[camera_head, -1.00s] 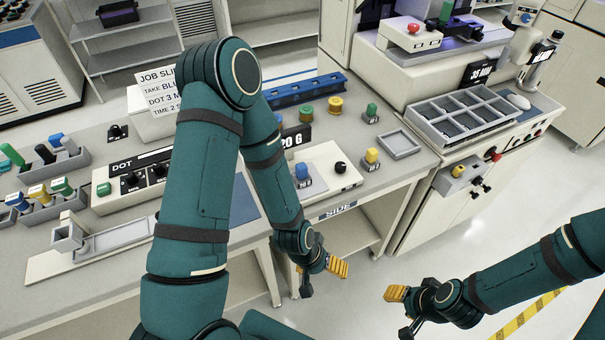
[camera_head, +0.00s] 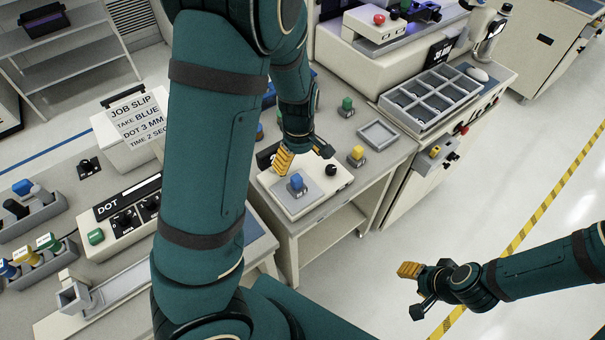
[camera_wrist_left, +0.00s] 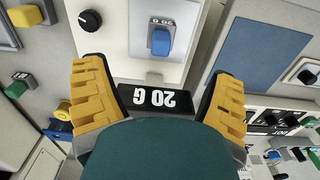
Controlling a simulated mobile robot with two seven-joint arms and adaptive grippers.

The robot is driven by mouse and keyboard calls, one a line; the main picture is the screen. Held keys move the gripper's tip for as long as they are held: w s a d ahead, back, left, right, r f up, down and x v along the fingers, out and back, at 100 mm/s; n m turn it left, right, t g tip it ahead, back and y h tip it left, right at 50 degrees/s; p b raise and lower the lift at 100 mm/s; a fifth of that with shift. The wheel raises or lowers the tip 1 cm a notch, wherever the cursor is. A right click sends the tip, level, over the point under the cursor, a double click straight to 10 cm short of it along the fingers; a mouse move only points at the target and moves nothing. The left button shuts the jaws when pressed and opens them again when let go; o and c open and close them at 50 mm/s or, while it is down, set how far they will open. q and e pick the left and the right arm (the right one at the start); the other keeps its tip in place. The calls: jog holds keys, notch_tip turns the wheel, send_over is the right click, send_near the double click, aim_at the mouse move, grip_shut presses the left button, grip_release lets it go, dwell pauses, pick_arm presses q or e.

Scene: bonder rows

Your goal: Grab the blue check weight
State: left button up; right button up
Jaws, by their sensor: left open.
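The blue check weight (camera_head: 297,184) stands upright in a small grey labelled holder on the pan of the white scale (camera_head: 322,194). It also shows in the left wrist view (camera_wrist_left: 161,41), top centre, in front of the scale's black 20 G display (camera_wrist_left: 160,99). My left gripper (camera_head: 302,155) is open and empty, just above and behind the weight in the head view. In the wrist view its yellow-padded fingers (camera_wrist_left: 158,75) are spread wide, and the weight lies beyond the tips, not between them. My right gripper (camera_head: 410,291) is open and empty over the floor.
A yellow weight (camera_head: 357,153) and a green weight (camera_head: 347,103) stand right of the scale. The scale's black knob (camera_head: 331,169) is close to my left gripper. An empty grey tray (camera_head: 379,134) lies farther right. The job slip (camera_head: 137,119) reads take blue.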

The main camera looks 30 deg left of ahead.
aim_at(299, 178)
pick_arm(q)
jog(key=shift+w+r, duration=0.15)
jog(key=shift+r, duration=0.05)
notch_tip(299, 178, down, 8)
jog(key=shift+a+f+b, duration=0.1)
jog(key=shift+f+b, duration=0.05)
jog(key=shift+b, duration=1)
jog(key=shift+a+f+b, duration=0.2)
jog(key=shift+f+b, duration=0.1)
jog(key=shift+f, duration=1.05)
jog(key=shift+a+f+b, duration=0.2)
jog(key=shift+f+b, duration=0.05)
jog(key=shift+f, duration=1.05)
jog(key=c, duration=1.4)
